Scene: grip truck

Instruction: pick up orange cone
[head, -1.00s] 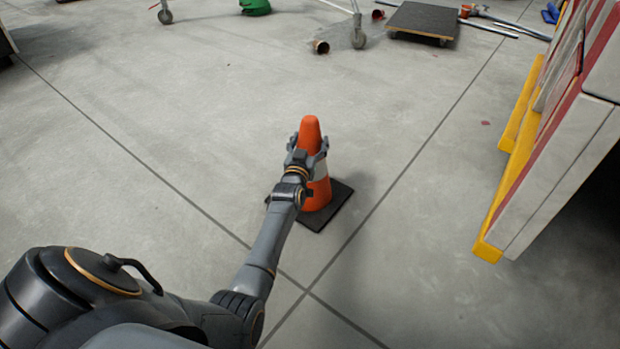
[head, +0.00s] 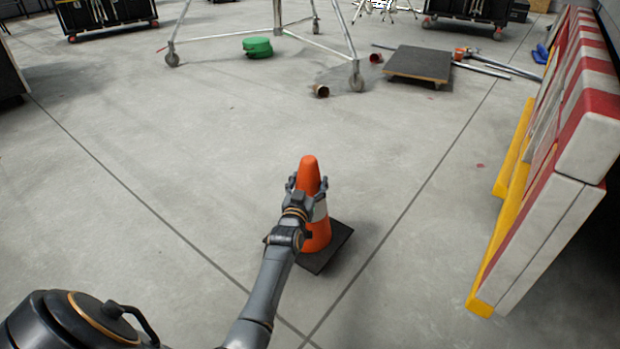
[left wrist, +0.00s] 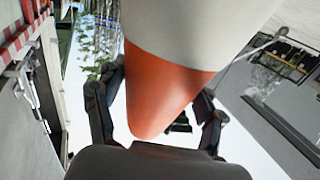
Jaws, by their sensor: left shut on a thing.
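The orange cone (head: 317,236) has a white band and a square black base, and it stands upright in the middle of the head view. My left gripper (head: 309,184) is shut on its upper part, with a finger on each side. In the left wrist view the cone (left wrist: 170,85) fills the middle, between the two fingers of my left gripper (left wrist: 155,110). I cannot tell whether the base touches the floor. My right gripper is not in view.
A red and white barrier (head: 545,205) with yellow feet stands at the right. A flat dolly (head: 418,65), a green object (head: 257,47) and a wheeled metal frame (head: 356,75) are farther back. The grey floor around the cone is clear.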

